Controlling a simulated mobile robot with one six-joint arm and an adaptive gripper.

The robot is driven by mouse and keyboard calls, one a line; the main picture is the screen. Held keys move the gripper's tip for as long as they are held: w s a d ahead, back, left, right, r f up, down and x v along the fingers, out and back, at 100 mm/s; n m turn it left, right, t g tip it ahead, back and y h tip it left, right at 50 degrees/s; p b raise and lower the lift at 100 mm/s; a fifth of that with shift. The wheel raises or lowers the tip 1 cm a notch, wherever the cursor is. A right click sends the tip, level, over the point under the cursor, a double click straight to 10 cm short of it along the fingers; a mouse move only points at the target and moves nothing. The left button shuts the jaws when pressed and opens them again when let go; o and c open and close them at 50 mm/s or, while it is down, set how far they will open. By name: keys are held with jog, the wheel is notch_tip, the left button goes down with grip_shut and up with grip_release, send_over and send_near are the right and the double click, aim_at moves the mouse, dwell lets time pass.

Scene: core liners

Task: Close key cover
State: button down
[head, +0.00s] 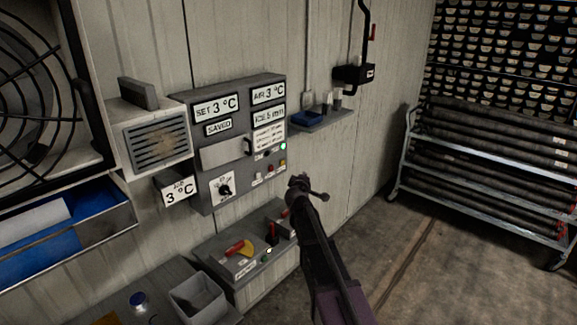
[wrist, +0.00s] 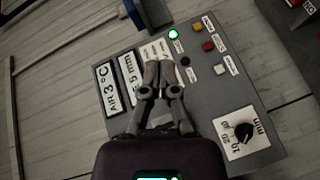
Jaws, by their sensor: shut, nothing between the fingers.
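The grey control panel (head: 236,189) is on the wall in the head view. A pale flat cover (head: 222,152) with a black handle (head: 248,147) at its right end sits mid-panel, above the dial. I take it for the key cover; I cannot tell whether it lies flush. My gripper (head: 298,184) is shut and empty, to the lower right of the panel in the head view. In the wrist view my gripper (wrist: 158,70) is seen against the panel (wrist: 205,95), near its labels and buttons. The cover is not clearly visible there, and contact cannot be told.
A lower switch box (head: 238,270) with red and black levers is below the panel. A small shelf (head: 320,122) is to its right, and a blue-lined tray (head: 60,250) juts out at left. A rack (head: 480,165) is at right, with open floor before it.

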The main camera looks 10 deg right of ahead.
jog(key=s+d+f+m+g+b, duration=0.2)
jog(key=s+f+m+g, duration=0.2)
jog(key=s+f, duration=0.4)
jog(key=s+d+f+m+g+b, duration=0.2)
jog(key=s+d+f+m+g, duration=0.15)
jog(key=s+f, duration=0.45)
jog(key=s+a+f+m+g+y+b, duration=0.1)
jog(key=s+a+f+g, duration=0.1)
jog(key=s, duration=0.5)
jog(key=s+a+f+m+g+y+b, duration=0.1)
jog(key=s+a+f+g+y, duration=0.1)
jog(key=s, duration=0.5)
jog(key=s+a+f+m+g+y+b, duration=0.1)
jog(key=s+a+f+g, duration=0.1)
jog(key=s, duration=0.5)
jog(key=shift+s+a+f+g+y, duration=0.35)
jog(key=shift+f+g, duration=0.15)
jog(key=shift+g, duration=0.35)
jog(key=shift+w+m, duration=0.1)
jog(key=shift+m, duration=0.15)
